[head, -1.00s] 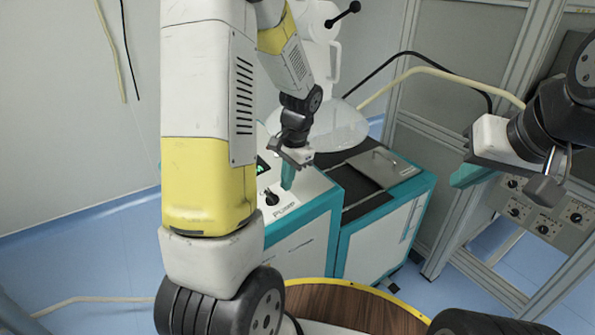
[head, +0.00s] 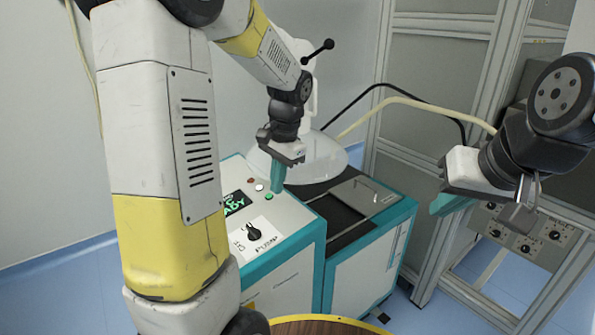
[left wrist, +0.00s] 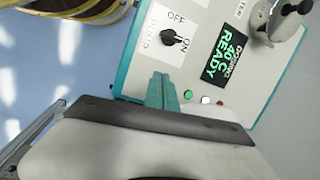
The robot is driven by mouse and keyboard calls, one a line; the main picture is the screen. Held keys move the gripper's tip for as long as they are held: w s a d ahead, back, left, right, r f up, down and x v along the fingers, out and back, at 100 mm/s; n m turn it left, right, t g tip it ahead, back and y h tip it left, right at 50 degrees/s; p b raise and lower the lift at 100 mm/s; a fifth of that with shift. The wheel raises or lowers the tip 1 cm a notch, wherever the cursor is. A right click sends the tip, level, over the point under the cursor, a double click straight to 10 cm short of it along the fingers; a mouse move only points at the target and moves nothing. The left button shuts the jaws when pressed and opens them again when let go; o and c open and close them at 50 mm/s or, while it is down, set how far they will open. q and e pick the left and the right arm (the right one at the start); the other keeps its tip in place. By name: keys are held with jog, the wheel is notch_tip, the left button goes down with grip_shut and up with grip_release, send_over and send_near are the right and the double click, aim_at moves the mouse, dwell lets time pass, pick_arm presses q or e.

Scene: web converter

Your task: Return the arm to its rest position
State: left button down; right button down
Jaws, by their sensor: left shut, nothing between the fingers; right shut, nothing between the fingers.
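My left gripper (head: 278,180) is shut and empty, its teal fingertips above the far right part of the control panel. In the left wrist view its shut fingers (left wrist: 162,90) show between the pump knob and the green button, apart from the knob. The black pump knob (head: 254,231) sits on a white label with PUMP, OFF and ON; its handle seems to point toward ON in the left wrist view (left wrist: 172,38). My right gripper (head: 450,200) is shut and empty, held in the air at the right.
The white and teal machine (head: 290,225) has a display (left wrist: 225,52) reading READY, with a green button (left wrist: 188,95) and a red one (left wrist: 220,102). A clear dome-like vessel (head: 325,155) stands close behind my left gripper. A metal frame (head: 440,235) stands at the right.

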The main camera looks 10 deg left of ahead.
pick_arm(q)
jog(key=s+d+r+n+t+h, duration=0.2)
jog(key=s+r, duration=0.3)
jog(key=s, duration=0.3)
jog(key=s+d+r+n+t+h, duration=0.2)
jog(key=s+r+n+t, duration=0.1)
jog(key=s, duration=0.6)
jog(key=shift+s+d+r+n+t, duration=0.2)
jog(key=shift+r+n+t, duration=0.25)
jog(key=shift+r, duration=0.8)
